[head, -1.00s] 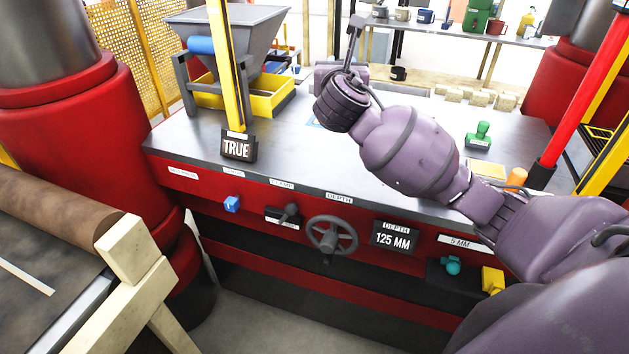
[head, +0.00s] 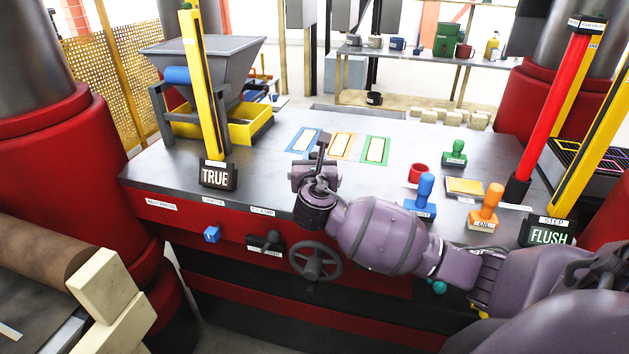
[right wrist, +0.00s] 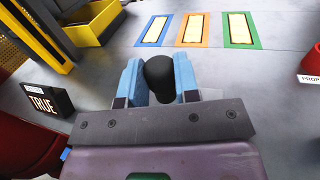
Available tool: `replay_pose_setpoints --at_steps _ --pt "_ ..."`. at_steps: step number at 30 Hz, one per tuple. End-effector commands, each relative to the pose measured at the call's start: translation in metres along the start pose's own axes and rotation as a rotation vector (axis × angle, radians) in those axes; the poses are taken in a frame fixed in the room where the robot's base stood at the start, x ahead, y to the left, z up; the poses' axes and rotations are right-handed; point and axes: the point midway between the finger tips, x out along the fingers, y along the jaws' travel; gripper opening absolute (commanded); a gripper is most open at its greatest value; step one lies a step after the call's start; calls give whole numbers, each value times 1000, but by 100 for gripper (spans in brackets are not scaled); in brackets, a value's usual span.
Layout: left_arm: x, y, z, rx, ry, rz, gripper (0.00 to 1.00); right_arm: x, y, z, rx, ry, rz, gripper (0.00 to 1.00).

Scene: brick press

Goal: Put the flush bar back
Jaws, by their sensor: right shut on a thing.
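The bar (head: 323,146) also shows in the head view as a dark piece standing up from the gripper. Its lower part is hidden by the gripper. A sign reading STEP FLUSH (head: 549,235) stands at the table's right front. My left gripper is not in view.
A TRUE sign (head: 217,174) stands below a yellow post (head: 204,80) at left. Blue, orange and green framed plates (head: 340,146) lie on the table. A handwheel (head: 315,262) is on the front.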

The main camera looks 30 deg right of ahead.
Motion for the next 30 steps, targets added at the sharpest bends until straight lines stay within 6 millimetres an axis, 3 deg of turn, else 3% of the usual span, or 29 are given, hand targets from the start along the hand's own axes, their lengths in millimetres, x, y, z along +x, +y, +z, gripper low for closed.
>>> replay_pose_setpoints --at_steps 8,16,29,30 --pt "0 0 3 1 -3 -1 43 0 0 -15 1 -2 -1 0" --pt "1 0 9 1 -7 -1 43 0 0 -49 0 -2 -1 0" --pt "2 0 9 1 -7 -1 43 0 0 -54 1 -3 -1 0" --pt "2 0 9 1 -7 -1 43 0 0 -54 0 -1 -1 35"
